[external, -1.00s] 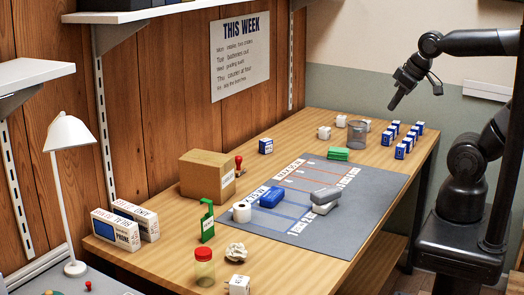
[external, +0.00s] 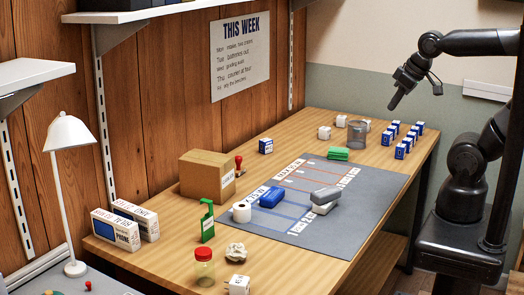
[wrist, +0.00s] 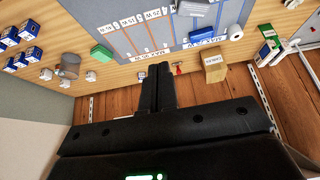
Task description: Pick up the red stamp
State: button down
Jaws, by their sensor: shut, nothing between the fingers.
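The red stamp (external: 239,164) stands upright on the wooden table, just right of the cardboard box, in the external view. It also shows in the wrist view (wrist: 178,68), small, just right of my fingertips in the picture. My gripper (external: 392,105) is raised well above the far right of the table, far from the stamp. In the wrist view its fingers (wrist: 157,68) are together with nothing between them.
The cardboard box (external: 207,176) stands close beside the stamp. A grey mat (external: 345,222) carries blue, grey and green items. A wire cup (external: 357,134) and several blue-and-white boxes (external: 404,148) stand at the far right. A green stand (external: 207,222) and a red-lidded jar (external: 204,267) are nearer.

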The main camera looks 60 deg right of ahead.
jog(key=c, duration=2.1)
grip_release()
jog(key=shift+c, duration=0.2)
jog(key=o, duration=1.6)
jog(key=shift+w, duration=0.1)
jog(key=g, duration=0.1)
send_over(238, 165)
jog(key=s, duration=0.5)
notch_tip(238, 165, down, 20)
jog(key=x, duration=0.6)
jog(key=shift+w+d, duration=0.3)
jog(key=shift+d, duration=0.1)
jog(key=shift+s+x, duration=0.1)
jog(key=shift+x, duration=1.25)
jog(key=shift+s+x, duration=0.15)
jog(key=shift+x, duration=1.2)
